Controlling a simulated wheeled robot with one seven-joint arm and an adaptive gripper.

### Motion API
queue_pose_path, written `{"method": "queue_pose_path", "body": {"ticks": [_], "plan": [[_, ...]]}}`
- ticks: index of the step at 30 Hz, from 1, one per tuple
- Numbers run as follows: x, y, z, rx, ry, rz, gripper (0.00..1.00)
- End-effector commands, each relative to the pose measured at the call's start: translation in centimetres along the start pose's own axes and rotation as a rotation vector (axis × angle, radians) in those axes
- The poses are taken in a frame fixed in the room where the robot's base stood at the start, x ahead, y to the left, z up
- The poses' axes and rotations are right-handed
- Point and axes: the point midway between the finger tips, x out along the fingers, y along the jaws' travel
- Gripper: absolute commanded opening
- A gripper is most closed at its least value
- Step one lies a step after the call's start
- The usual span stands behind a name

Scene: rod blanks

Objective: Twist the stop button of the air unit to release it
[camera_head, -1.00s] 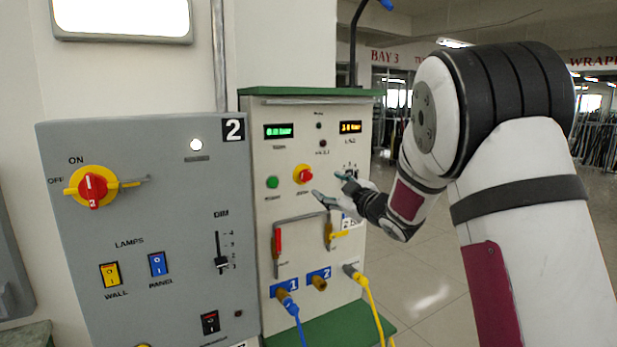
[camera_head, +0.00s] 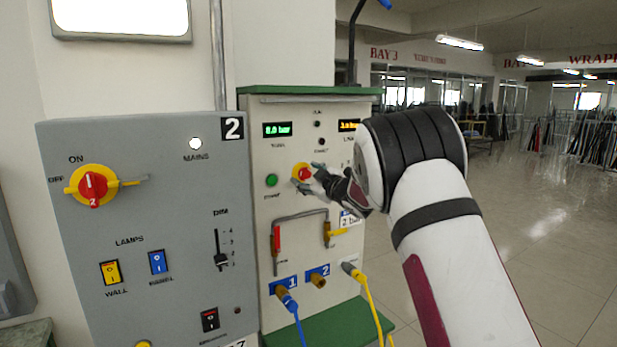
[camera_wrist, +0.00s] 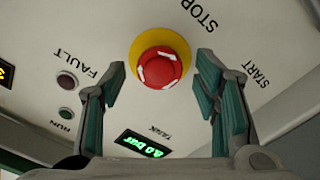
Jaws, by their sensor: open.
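The red stop button (camera_head: 304,174) with white marks sits on a yellow collar on the cream front of the air unit (camera_head: 262,230). In the wrist view the stop button (camera_wrist: 160,68) shows between and just beyond my fingertips. My gripper (camera_head: 306,178) is at the button in the head view, its fingers partly overlapping the collar. In the wrist view my gripper (camera_wrist: 160,72) is open, with one finger on each side of the button and a gap to both. I cannot tell how deep the fingertips reach around it.
The green start button (camera_head: 271,180) is left of the stop button. Pipework with a red-handled valve (camera_head: 277,240) and a yellow-handled valve (camera_head: 334,234) is below. A grey panel (camera_head: 190,260) with switches stands at left. Open floor lies to the right.

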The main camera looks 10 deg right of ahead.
Motion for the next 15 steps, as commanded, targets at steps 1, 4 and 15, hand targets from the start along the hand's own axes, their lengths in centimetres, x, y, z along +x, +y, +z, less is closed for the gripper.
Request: {"method": "queue_pose_path", "body": {"ticks": [1, 4, 15], "plan": [[-0.01, 0.00, 0.00, 0.000, 0.000, 0.000, 0.56], [-0.02, 0.01, 0.00, 0.000, 0.000, 0.000, 0.35], [-0.03, 0.03, 0.02, 0.011, 0.000, 0.000, 0.07]]}}
